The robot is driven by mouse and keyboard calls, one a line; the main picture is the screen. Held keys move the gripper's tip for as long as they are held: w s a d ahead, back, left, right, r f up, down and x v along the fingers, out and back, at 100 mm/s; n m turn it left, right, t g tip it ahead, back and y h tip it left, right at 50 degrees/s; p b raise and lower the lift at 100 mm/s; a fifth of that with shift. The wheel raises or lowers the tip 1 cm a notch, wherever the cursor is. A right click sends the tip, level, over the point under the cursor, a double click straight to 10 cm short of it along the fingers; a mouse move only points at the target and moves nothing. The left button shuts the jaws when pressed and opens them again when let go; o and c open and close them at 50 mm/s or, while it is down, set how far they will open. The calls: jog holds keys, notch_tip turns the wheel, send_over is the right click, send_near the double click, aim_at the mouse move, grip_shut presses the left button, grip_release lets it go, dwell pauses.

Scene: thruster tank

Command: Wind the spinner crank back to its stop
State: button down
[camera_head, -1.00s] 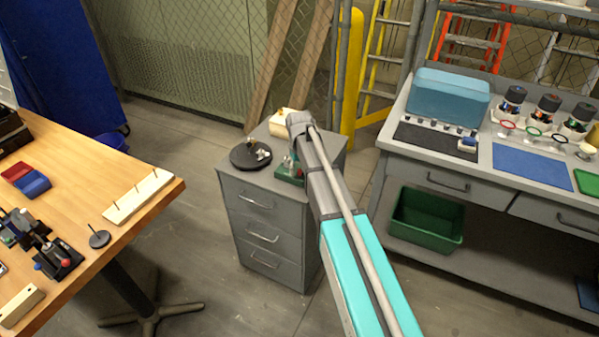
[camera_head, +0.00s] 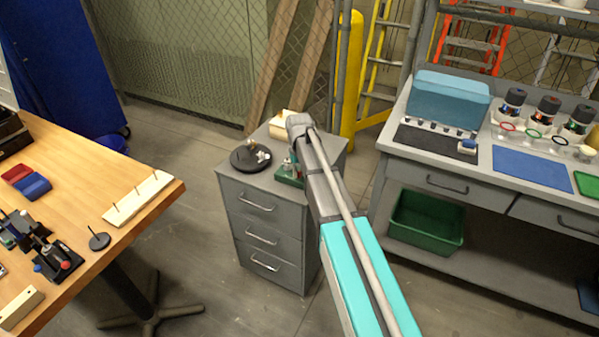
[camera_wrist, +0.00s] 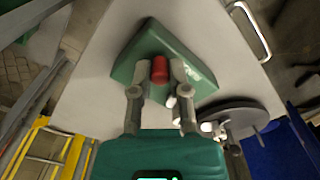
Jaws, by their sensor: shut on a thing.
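The crank's red knob (camera_wrist: 160,70) is upright between my two fingertips in the wrist view. My gripper (camera_wrist: 159,80) is shut on it. The knob stands over a green base (camera_wrist: 187,42) on the grey cabinet top. The crank arm under the knob and its stop are hidden or too small to make out. In the head view, the green base (camera_head: 289,178) shows only in part beside my arm, and my fingers and the knob cannot be made out.
A dark round disc (camera_head: 243,164) with small parts sits on the grey cabinet (camera_head: 262,223), close to the green base. It also shows in the wrist view (camera_wrist: 243,112). A cream block (camera_head: 282,123) stands at the cabinet's back. A yellow post (camera_head: 351,75) is behind.

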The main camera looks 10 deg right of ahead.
aim_at(300, 172)
dwell(0.3)
jog(key=c, duration=0.6)
grip_release()
jog(key=shift+d+n, duration=0.1)
jog(key=shift+n, duration=0.3)
notch_tip(300, 172, up, 14)
jog(key=p, duration=1.3)
jog(key=shift+f+p, duration=0.1)
jog(key=shift+p, duration=0.3)
jog(key=s+d+m, duration=0.1)
jog(key=s, duration=0.7)
jog(key=s+d, duration=0.1)
jog(key=s, duration=0.7)
jog(key=s+d+m, duration=0.1)
jog(key=s, duration=0.7)
jog(key=shift+d+m, duration=0.3)
